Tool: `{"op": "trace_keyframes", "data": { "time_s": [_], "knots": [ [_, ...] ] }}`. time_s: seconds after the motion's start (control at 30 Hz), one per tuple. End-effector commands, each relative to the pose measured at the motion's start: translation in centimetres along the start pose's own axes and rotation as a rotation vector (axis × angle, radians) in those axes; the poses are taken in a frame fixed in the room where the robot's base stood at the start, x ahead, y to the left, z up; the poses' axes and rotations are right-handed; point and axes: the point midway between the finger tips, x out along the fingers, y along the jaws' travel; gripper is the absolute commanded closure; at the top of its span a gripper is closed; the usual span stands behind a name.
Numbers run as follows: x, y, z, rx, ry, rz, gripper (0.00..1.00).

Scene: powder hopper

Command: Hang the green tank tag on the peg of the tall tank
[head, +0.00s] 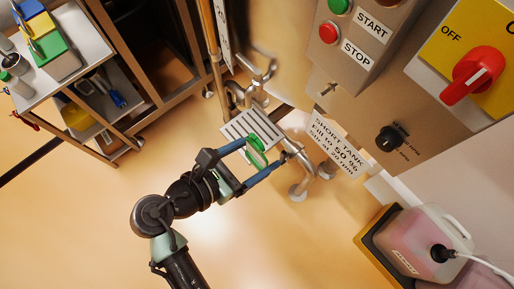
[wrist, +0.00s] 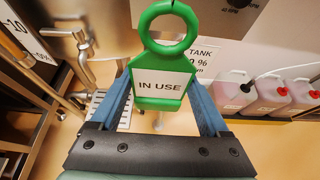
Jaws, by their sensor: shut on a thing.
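The green tag (head: 256,151) has a ring at its top and a white "IN USE" label. It also shows upright in the wrist view (wrist: 160,104), ring uppermost. My gripper (head: 262,156) is shut on the tag, its blue fingers on either side of the plate. In the wrist view my gripper (wrist: 160,105) hides part of what is behind. A sign reads "SHORT TANK" (head: 335,147), with a small peg-like piece (head: 328,88) above it. Another sign (head: 222,32) stands steeply angled to the left, its words unreadable. I cannot make out the tall tank's peg.
Metal taps and pipes (head: 262,78) and a slotted drain plate (head: 251,127) lie close behind the tag. A control panel (head: 350,40) is at upper right. A pink canister (head: 415,240) stands lower right. A loaded cart (head: 85,50) is upper left. The lower-left floor is clear.

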Motion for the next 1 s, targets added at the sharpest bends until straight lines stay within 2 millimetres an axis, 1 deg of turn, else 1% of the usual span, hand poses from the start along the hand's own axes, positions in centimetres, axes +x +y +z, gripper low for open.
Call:
{"op": "trace_keyframes", "data": {
  "time_s": [0.27, 1.0],
  "knots": [
    [-0.2, 0.0, 0.2, 0.0, 0.0, 0.0, 0.75],
    [-4.2, 0.0, -1.6, -0.001, 0.001, 0.001, 0.75]
  ]
}}
